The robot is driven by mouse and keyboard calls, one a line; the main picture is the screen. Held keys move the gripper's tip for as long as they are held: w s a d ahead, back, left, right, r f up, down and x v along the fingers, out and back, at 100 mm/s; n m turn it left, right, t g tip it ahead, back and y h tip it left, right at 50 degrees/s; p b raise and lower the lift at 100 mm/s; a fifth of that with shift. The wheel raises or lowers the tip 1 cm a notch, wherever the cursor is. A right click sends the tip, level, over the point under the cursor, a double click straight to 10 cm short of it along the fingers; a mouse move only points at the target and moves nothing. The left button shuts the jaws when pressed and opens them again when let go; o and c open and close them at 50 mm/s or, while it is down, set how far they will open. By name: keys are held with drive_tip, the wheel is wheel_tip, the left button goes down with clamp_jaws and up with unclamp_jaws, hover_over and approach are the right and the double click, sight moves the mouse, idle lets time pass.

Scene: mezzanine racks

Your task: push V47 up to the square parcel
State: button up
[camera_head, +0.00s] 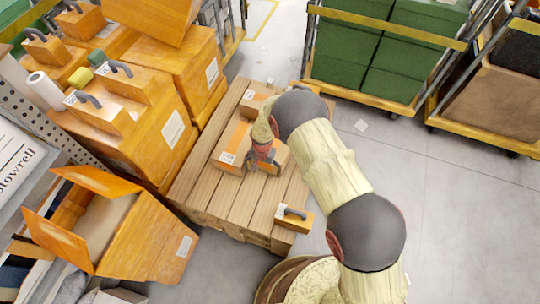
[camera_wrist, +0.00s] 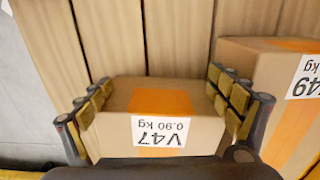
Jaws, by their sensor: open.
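In the wrist view, V47 (camera_wrist: 158,102) is a small brown carton with orange tape and a white label that reads upside down. My gripper (camera_wrist: 160,100) is open, with one finger at each side of V47. Whether the fingers touch it I cannot tell. A larger carton (camera_wrist: 285,65), its label ending in 49, stands right of V47, beyond the right finger. In the head view, my gripper (camera_head: 264,160) is low over the wooden pallet (camera_head: 212,190), at a flat carton with orange tape (camera_head: 231,143). My gripper and arm partly hide the cartons there. Which is the square parcel I cannot tell.
Another carton (camera_head: 252,104) is at the pallet's back. Orange crates (camera_head: 150,130) crowd the left. A cart with green boxes (camera_head: 350,60) stands behind.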

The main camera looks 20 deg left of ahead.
drive_tip(key=shift+w+d+b, duration=0.1)
drive_tip(key=shift+w+b, duration=0.4)
drive_tip(key=shift+w, duration=0.95)
idle(1.3)
drive_tip(key=shift+s+p, duration=0.55)
drive_tip(key=shift+s, duration=0.95)
wheel_tip(320, 180, up, 13)
drive_tip(key=p, duration=0.7)
drive_tip(key=shift+p, duration=0.35)
drive_tip(key=shift+c, duration=0.4)
